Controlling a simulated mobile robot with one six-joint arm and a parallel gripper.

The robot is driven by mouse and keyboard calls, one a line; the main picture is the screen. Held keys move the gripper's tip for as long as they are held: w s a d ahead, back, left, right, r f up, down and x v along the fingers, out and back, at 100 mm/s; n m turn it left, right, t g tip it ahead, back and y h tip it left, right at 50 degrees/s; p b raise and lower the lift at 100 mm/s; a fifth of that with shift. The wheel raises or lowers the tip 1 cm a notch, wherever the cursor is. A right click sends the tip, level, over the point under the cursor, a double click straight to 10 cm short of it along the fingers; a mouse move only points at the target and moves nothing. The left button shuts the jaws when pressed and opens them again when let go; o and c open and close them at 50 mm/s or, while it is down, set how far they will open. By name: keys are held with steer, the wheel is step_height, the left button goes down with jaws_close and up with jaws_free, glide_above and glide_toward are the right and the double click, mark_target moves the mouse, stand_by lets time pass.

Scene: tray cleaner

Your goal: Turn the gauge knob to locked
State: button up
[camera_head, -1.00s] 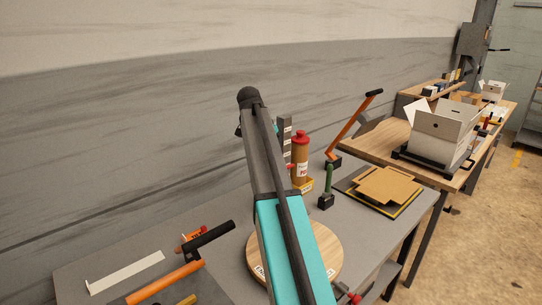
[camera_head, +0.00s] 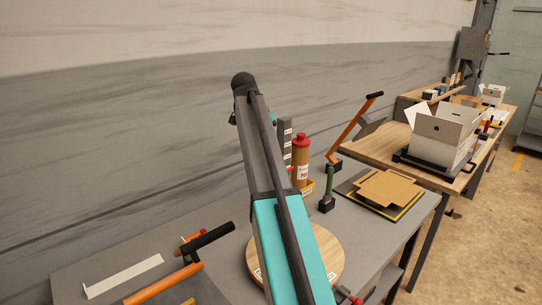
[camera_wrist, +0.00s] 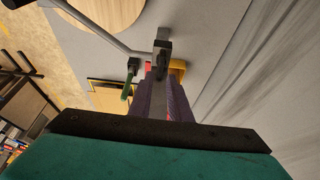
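A dark grey upright post with white labels (camera_head: 285,140) stands behind my arm in the head view; I cannot tell whether it carries the gauge knob, and no knob is clearly readable. My arm reaches up across the bench in front of it, and its far end hides my gripper there. In the wrist view, my gripper (camera_wrist: 164,98) shows two dark purplish fingers pointing away from the camera. A grey bar with a dark joint (camera_wrist: 161,46) lies at or just beyond the fingertips. Whether the fingers touch it is unclear.
A bottle with a red cap (camera_head: 301,160) stands in a yellow holder. A green-handled tool (camera_head: 328,188), an orange lever (camera_head: 352,130) and a round wooden board (camera_head: 327,255) are close by. Cardboard pieces (camera_head: 388,188) lie at right. An orange-and-black handle (camera_head: 205,240) sits at lower left.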

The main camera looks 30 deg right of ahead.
steer(key=b+v, duration=0.1)
steer(key=v, duration=0.7)
steer(key=shift+r+b, duration=0.2)
steer(key=shift+b, duration=0.15)
steer(key=shift+f, duration=0.1)
